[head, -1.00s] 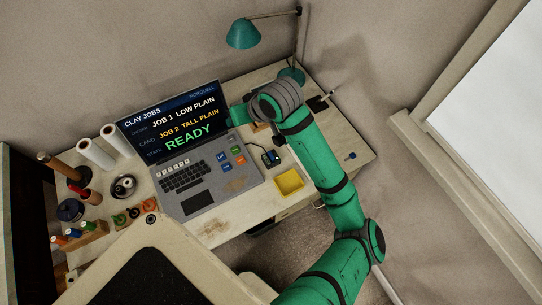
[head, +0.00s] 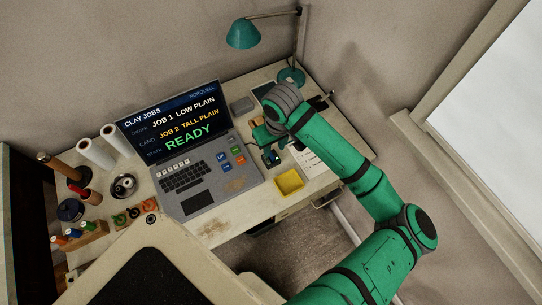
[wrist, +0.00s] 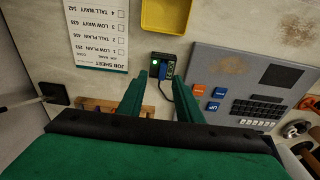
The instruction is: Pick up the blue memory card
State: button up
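The blue memory card (wrist: 163,71) appears as a small blue piece at a black card reader (wrist: 171,60) with a green light. I cannot tell how deep it sits in it. The reader also shows in the head view (head: 271,156), just right of the laptop. My gripper (wrist: 161,84) is open and empty. In the wrist view its two green fingers point toward the reader, one on each side of the card's line, with the card ahead of the tips. In the head view my gripper (head: 264,136) is above the desk just behind the reader.
A laptop (head: 190,200) lies left of the reader. A yellow tray (head: 289,182) stands in front of it, and a job sheet (head: 307,160) lies to the right. A wooden block (wrist: 100,106) is below my gripper. A teal lamp (head: 243,34) stands at the back.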

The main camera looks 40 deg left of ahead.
aim_at(272, 155)
jog(key=shift+a+f, duration=0.25)
jog(key=shift+f, duration=1.05)
jog(key=shift+a+f, duration=0.25)
jog(key=shift+f, duration=1.05)
grip_shut()
